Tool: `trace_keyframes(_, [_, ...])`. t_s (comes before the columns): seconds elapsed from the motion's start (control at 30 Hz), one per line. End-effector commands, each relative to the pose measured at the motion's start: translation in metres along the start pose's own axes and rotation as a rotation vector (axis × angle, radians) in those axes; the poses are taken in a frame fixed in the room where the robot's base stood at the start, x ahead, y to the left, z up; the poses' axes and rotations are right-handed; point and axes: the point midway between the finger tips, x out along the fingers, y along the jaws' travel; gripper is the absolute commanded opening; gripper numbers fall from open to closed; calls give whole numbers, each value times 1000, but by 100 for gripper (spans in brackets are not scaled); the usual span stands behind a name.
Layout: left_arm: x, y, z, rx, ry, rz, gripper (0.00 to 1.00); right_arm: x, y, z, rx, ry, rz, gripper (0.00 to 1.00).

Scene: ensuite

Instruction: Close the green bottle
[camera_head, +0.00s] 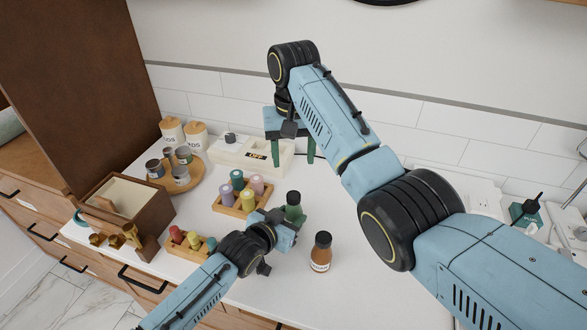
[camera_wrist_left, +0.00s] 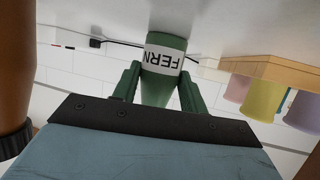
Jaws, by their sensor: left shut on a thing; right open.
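The green bottle (camera_head: 293,209) stands on the white counter. Its top looks dark, and I cannot tell whether that is a cap or an open neck. My left gripper (camera_head: 288,222) is shut on it from the front. In the left wrist view the bottle (camera_wrist_left: 164,62) appears upside down with a white FERN label, between the green fingers of my left gripper (camera_wrist_left: 161,88). My right gripper (camera_head: 292,158) is open, fingers pointing down, above and behind the bottle near the back wall. No separate cap is clearly visible.
An amber bottle (camera_head: 321,252) with a black cap stands right of the green bottle. Wooden holders with pastel pegs (camera_head: 238,212) and coloured pegs (camera_head: 178,248) are to the left. A white box (camera_head: 228,158) stands behind.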

Motion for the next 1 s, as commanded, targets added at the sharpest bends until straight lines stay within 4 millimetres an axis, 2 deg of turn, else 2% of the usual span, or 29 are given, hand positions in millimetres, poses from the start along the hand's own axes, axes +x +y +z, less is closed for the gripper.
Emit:
trace_keyframes(0.1, [0,0,1,0,-1,0,0,-6,0,0,0,1,-1,55])
trace_keyframes(0.37, [0,0,1,0,-1,0,0,-7,0,0,0,0,-1,55])
trace_keyframes(0.4, [0,0,1,0,-1,0,45,-7,0,0,0,0,-1,55])
trace_keyframes(0.57, [0,0,0,0,-1,0,66,-7,0,0,0,0,-1,55])
trace_keyframes(0.87, [-1,0,0,0,0,0,68,-7,0,0,0,0,-1,55])
trace_keyframes(1.0, [-9,0,0,0,0,0,68,-9,0,0,0,0,-1,55])
